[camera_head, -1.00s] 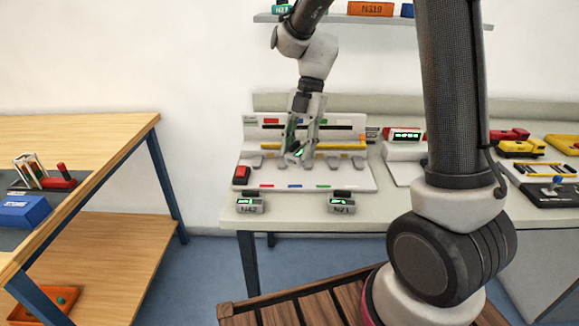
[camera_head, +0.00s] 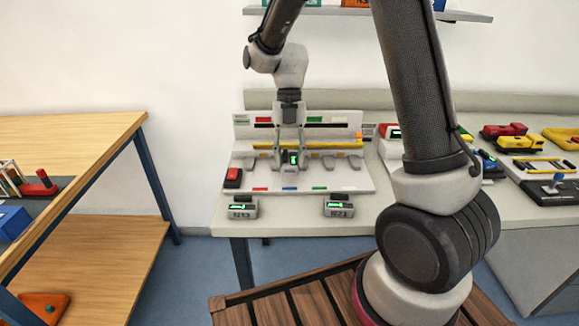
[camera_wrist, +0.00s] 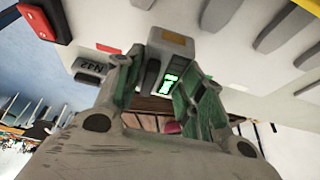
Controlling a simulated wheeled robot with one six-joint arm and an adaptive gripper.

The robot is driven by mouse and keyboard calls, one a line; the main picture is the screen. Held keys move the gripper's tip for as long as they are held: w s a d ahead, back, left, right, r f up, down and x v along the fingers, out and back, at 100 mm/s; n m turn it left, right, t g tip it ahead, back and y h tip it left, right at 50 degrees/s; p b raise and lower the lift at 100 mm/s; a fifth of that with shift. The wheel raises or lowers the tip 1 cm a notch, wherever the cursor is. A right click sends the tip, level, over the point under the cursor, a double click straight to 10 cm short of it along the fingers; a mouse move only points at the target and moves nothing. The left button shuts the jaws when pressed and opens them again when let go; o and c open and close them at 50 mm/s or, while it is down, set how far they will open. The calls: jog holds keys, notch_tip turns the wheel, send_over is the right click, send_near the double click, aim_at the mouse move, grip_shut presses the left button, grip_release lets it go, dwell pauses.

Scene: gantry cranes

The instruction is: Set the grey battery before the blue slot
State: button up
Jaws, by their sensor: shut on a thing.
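My gripper (camera_head: 291,162) is shut on a grey battery (camera_head: 292,158) with a lit green display. In the wrist view the battery (camera_wrist: 164,66) sits between my fingers (camera_wrist: 160,88), its orange patch facing the camera. The blue slot itself is hidden behind my gripper and the battery. I cannot tell whether the battery touches the station's base.
Two other grey batteries, a left one (camera_head: 242,210) and a right one (camera_head: 338,208), lie at the table's front edge. A red block (camera_head: 232,176) is at the station's left end. A yellow bar (camera_head: 335,146) crosses the station. Grey pads flank my gripper.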

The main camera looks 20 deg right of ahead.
aim_at(289, 156)
jog(key=shift+f, duration=1.6)
jog(key=shift+f, duration=0.2)
jog(key=o, duration=1.1)
